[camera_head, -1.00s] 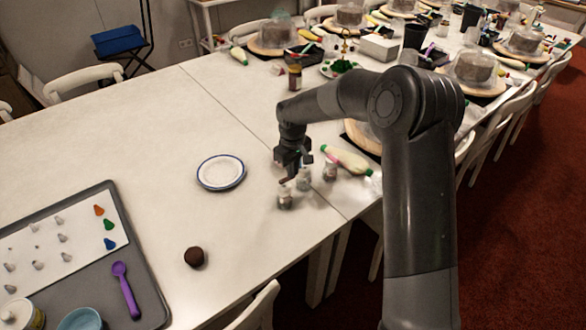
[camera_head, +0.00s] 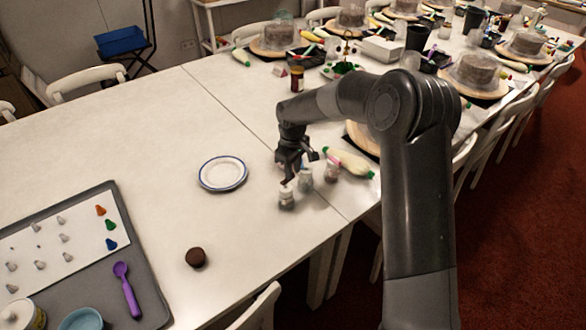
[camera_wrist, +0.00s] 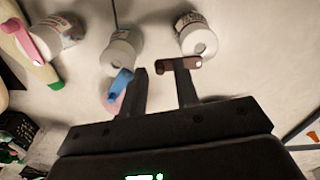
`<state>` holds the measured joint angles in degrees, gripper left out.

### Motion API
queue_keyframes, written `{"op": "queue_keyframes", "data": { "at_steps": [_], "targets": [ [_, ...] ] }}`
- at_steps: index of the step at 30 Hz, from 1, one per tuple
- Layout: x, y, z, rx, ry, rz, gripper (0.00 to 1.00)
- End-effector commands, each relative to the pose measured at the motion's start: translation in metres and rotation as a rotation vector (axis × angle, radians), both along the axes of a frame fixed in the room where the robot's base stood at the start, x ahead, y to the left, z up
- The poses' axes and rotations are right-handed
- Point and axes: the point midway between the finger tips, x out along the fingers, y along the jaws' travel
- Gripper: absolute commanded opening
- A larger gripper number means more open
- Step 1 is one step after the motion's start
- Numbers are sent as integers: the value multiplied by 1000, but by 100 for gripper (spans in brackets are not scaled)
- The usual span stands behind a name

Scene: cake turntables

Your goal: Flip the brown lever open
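The brown lever (camera_wrist: 165,64) shows in the wrist view at the mouth of a small white jar (camera_wrist: 195,37). It points left from the mouth, across the tip of my gripper's right finger. I cannot tell whether they touch. This jar seems to be the nearest of three in the head view (camera_head: 286,199). A blue lever (camera_wrist: 120,84) on the middle jar (camera_wrist: 121,48) lies beside the left finger.
A third jar (camera_wrist: 67,30) with a pink lever (camera_wrist: 35,43) stands at left in the wrist view, near a piping bag (camera_head: 350,161). A plate (camera_head: 223,173), a brown ball (camera_head: 196,257) and a grey tray (camera_head: 140,270) lie left. The table edge is close.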

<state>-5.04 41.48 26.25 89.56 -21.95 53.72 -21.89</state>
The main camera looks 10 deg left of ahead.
Motion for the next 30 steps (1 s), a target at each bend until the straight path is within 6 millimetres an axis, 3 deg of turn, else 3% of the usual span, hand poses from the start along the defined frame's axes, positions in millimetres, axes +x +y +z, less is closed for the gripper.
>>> {"op": "queue_keyframes", "data": {
  "at_steps": [11,24,30],
  "targets": [
    [0,0,8,0,-1,0,32],
    [0,1,88,1,-3,-1,32],
    [-1,1,106,1,0,0,32]
  ]
}}
